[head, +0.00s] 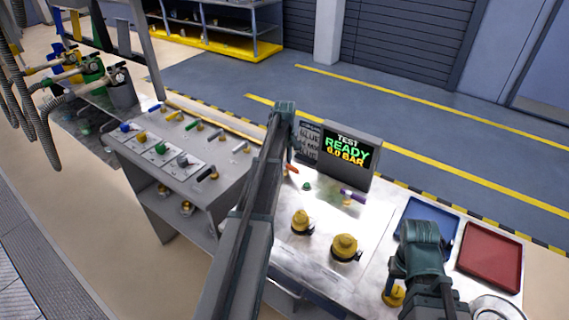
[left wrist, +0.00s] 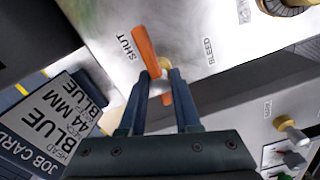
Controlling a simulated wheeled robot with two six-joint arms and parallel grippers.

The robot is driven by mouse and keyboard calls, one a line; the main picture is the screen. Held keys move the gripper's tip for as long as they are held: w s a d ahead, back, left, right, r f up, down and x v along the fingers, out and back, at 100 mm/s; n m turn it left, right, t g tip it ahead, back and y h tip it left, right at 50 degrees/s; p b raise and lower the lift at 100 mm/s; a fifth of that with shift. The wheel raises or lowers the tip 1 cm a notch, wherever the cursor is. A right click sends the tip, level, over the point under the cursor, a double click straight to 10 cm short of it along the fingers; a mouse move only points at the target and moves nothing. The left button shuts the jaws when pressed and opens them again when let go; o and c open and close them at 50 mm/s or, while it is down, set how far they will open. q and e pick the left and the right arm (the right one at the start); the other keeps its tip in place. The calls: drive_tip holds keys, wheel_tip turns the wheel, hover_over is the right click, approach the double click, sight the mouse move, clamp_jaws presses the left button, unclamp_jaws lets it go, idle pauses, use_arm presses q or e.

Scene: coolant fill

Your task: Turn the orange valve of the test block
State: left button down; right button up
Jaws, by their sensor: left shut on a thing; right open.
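The orange valve handle (left wrist: 146,52) is on the metal face of the test block, between the printed words SHUT and BLEED. Its upper end lies beside SHUT. My left gripper (left wrist: 160,76) is shut on the orange handle, one finger on each side, and a short orange part shows between the fingers. In the head view a little of the orange handle (head: 291,169) shows just right of my left arm, which hides the rest. My right gripper (head: 420,262) is over the right part of the bench; its fingers are hidden beneath the wrist.
A screen (head: 347,153) reading TEST READY stands behind the valve, beside a job card (left wrist: 45,118) reading BLUE. A purple handle (head: 352,195) and brass fittings (head: 345,246) are on the bench. A blue tray (head: 429,215) and red tray (head: 491,257) lie right. A valve panel (head: 165,150) stands left.

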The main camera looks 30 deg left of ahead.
sight(285, 162)
use_arm(q)
drive_tip(key=shift+n, duration=0.5)
drive_tip(key=c, duration=0.6)
unclamp_jaws()
drive_tip(key=shift+r, duration=0.1)
wheel_tip(285, 162, up, 14)
drive_tip(key=p, duration=1.3)
drive_tip(key=shift+f+p, duration=0.25)
drive_tip(key=shift+p, duration=0.15)
